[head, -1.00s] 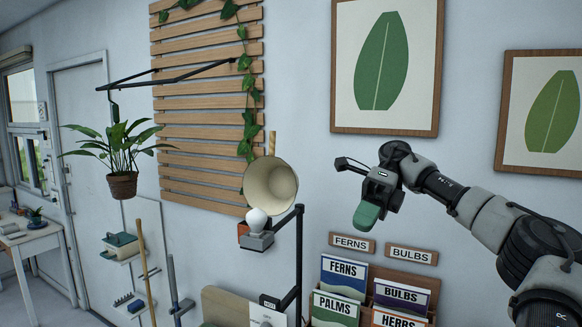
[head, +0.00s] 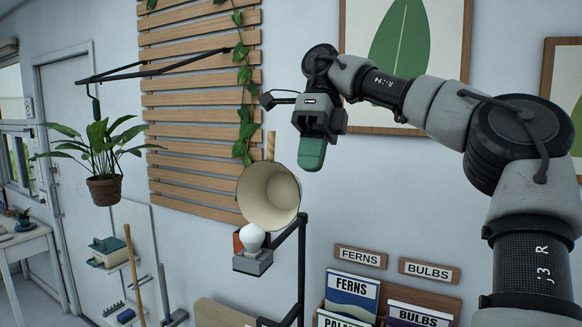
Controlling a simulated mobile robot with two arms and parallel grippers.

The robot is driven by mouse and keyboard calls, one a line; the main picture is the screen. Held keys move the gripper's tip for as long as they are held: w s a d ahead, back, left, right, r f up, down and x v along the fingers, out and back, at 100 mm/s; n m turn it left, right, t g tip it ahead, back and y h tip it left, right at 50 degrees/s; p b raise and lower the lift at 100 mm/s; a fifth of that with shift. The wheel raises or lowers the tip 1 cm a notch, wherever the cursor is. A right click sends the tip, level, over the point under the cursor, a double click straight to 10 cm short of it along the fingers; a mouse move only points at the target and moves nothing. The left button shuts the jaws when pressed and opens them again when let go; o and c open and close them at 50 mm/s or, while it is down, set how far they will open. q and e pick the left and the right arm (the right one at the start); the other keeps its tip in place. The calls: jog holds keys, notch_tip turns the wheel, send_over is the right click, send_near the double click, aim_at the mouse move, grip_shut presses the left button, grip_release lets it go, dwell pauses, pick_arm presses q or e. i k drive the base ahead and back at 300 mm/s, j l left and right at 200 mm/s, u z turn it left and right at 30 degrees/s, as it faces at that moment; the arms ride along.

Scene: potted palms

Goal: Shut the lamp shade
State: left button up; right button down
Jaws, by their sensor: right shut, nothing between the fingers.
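The lamp shade (head: 268,196) is a cream cone, tipped up and open, with its hollow side facing me and a wooden handle (head: 270,146) sticking up from its top. Below it the white bulb (head: 252,238) stands bare on a grey lamp base (head: 252,263), carried by a black post (head: 301,262). My right gripper (head: 312,154), with green fingertips, is shut and empty. It hangs pointing down, above and to the right of the shade, apart from it in the picture. My left gripper is not in view.
A hanging potted plant (head: 104,190) and a black wall bracket (head: 150,68) are at left. A slatted wooden trellis (head: 190,115) with a vine is behind the lamp. A seed-packet rack (head: 440,292) stands lower right. Framed leaf pictures (head: 462,60) hang behind my right arm.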

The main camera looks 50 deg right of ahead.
aim_at(268, 195)
jog(key=i+l, duration=0.25)
jog(key=l, duration=0.15)
jog(key=i+l, duration=0.25)
jog(key=l, duration=0.15)
jog(key=i+l, duration=0.25)
jog(key=l, duration=0.1)
